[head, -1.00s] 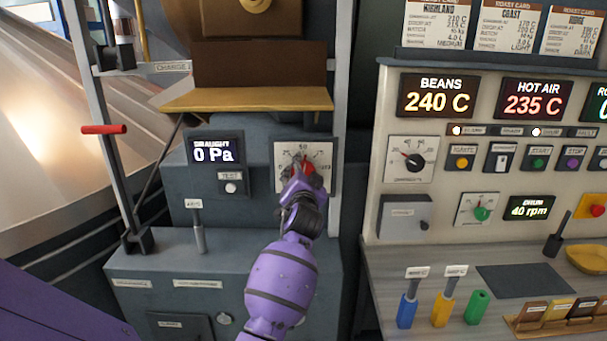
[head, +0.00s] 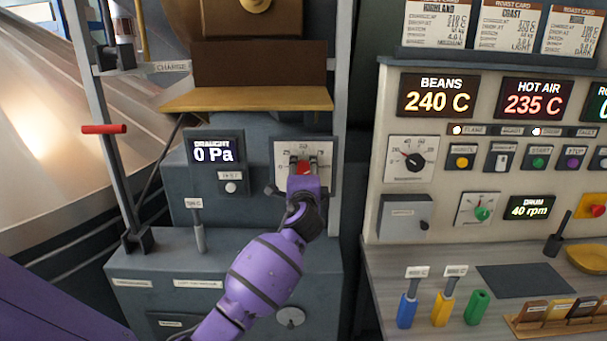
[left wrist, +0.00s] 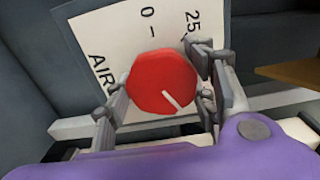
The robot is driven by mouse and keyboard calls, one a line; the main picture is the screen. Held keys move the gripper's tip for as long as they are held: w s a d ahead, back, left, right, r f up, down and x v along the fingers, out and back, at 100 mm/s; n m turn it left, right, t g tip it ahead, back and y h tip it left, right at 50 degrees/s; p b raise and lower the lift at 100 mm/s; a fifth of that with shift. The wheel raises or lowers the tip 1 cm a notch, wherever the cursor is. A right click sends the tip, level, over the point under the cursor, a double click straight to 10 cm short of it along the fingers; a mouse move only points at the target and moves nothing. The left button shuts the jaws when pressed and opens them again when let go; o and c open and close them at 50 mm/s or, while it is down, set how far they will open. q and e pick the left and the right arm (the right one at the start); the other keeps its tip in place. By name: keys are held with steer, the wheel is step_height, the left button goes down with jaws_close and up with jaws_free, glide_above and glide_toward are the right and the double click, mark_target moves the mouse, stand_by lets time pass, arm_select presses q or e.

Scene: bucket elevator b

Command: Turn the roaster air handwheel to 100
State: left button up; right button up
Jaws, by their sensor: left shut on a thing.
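The roaster air handwheel is a small red knob (left wrist: 162,82) on a white dial plate (left wrist: 120,30) marked AIR, 0 and 25. A white pointer line on the knob points to the lower right in the left wrist view, past the 25 side. In the head view the red knob (head: 303,168) is partly hidden by my left gripper (head: 305,163). My left gripper (left wrist: 163,92) is shut on the knob, with one finger on each side of it. The rest of the scale is hidden in the wrist view. My right gripper is not in view.
A draught display (head: 213,150) reading 0 Pa is left of the dial. A yellow ledge (head: 247,99) juts out above it. The control panel (head: 375,215) with displays and buttons stands to the right. A lever (head: 198,232) rises at the lower left.

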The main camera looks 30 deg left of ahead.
arm_select(q)
steer(key=m, duration=0.5)
steer(key=shift+f, duration=0.35)
steer(key=shift+s+a, duration=0.1)
stand_by(0.3)
steer(key=o, duration=1.1)
steer(key=shift+r, duration=0.15)
steer(key=shift+r, duration=0.1)
steer(key=v, duration=1.2)
